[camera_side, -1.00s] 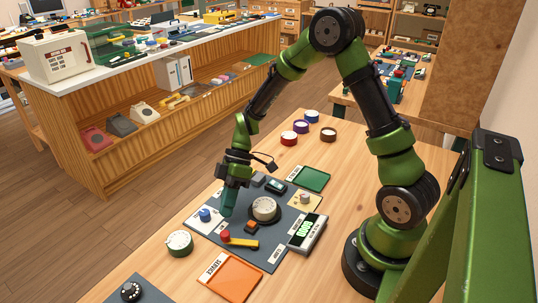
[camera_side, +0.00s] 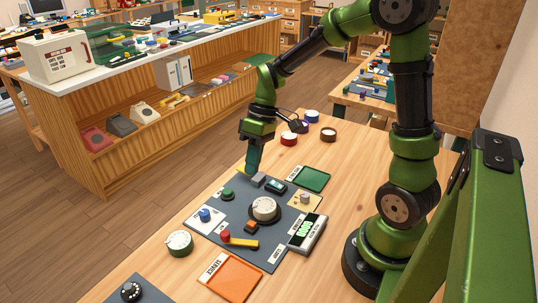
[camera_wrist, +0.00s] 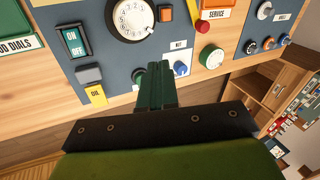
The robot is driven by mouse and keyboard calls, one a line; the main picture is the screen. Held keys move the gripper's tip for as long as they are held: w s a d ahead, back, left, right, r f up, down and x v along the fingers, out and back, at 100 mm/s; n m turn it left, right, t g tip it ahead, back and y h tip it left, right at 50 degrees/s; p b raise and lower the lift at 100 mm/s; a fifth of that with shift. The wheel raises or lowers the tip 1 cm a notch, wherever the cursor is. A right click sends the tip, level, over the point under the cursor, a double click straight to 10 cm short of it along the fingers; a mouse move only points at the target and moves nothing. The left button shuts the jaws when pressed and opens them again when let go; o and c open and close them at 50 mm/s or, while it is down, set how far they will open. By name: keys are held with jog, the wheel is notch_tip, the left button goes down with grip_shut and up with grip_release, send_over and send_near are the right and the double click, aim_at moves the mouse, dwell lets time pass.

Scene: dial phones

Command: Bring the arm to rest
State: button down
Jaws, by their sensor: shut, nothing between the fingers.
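My gripper (camera_side: 253,168) is shut and empty. In the side view it points down over the far left part of the dark grey work mat (camera_side: 276,253), close to a grey block (camera_side: 258,180). In the wrist view the dark green fingers (camera_wrist: 158,90) are pressed together, with the mat ahead of them. A white dial (camera_side: 264,208) on a dark base sits mid-mat, and it also shows at the top of the wrist view (camera_wrist: 133,18). Whether the fingertips touch anything is hard to tell.
The mat carries a green knob (camera_side: 227,195), a blue knob (camera_side: 205,215), a red-and-yellow lever (camera_side: 240,242) and a display box (camera_side: 307,234). An orange tray (camera_side: 231,279) and a green tray (camera_side: 313,179) lie beside them. Round dials (camera_side: 289,139) stand farther back. The bare table right of those is clear.

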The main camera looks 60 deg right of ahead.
jog(key=s+a+r+m+t+h, duration=0.1)
jog(key=s+a+r+m+t, duration=0.1)
jog(key=s+r, duration=0.3)
jog(key=s+a+r+m+t+h, duration=0.1)
jog(key=s+a+r+m+t, duration=0.1)
jog(key=s+r+t, duration=0.3)
notch_tip(320, 180, up, 2)
jog(key=shift+r+m, duration=0.1)
jog(key=shift+m, duration=0.7)
